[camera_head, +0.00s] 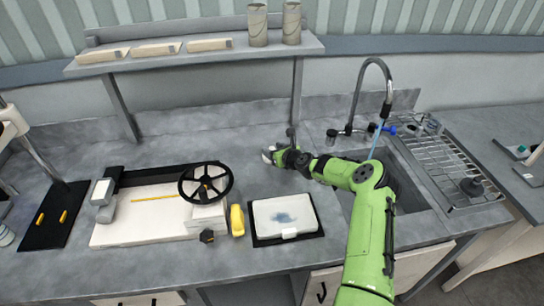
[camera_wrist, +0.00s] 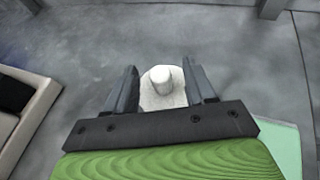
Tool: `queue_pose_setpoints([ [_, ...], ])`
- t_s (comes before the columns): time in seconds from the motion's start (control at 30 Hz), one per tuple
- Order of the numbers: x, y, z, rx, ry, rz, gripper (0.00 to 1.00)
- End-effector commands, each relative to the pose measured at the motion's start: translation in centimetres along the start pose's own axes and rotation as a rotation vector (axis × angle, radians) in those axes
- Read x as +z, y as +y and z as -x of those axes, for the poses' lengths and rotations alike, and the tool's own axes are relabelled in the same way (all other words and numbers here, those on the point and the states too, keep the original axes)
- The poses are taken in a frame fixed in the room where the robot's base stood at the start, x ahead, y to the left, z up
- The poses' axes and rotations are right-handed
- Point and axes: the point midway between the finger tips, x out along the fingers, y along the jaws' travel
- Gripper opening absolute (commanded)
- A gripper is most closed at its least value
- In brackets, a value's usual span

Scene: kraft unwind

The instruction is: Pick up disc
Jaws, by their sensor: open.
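The disc (camera_wrist: 162,100) looks like a small pale grey piece with a short upright cylinder on top. In the wrist view it stands on the grey worktop between the two dark fingers of my gripper (camera_wrist: 160,72). The gripper is open, with a finger on each side of the disc and a gap visible at its sides. The lower part of the disc is hidden by the gripper's dark front bar. In the head view my gripper (camera_head: 274,153) is low over the worktop at the back, left of the sink, with a small pale shape at its tip.
A white machine with a black handwheel (camera_head: 206,184) stands on the left, with a yellow object (camera_head: 237,220) beside it. A white case on a black tray (camera_head: 262,242) lies in front of my gripper. The sink (camera_head: 409,195) is right.

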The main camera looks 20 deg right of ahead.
Motion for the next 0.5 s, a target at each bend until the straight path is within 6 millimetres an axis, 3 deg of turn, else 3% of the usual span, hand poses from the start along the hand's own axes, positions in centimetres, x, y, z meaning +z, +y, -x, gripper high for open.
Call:
queue_pose_setpoints([
  [0.07,0.03,-0.01,0.03,0.000,0.000,0.000,0.52],
  [0.4,0.04,-0.01,0.06,0.000,0.000,0.001,0.00],
  [0.5,0.12,-0.01,0.06,0.000,-0.002,0.001,0.00],
])
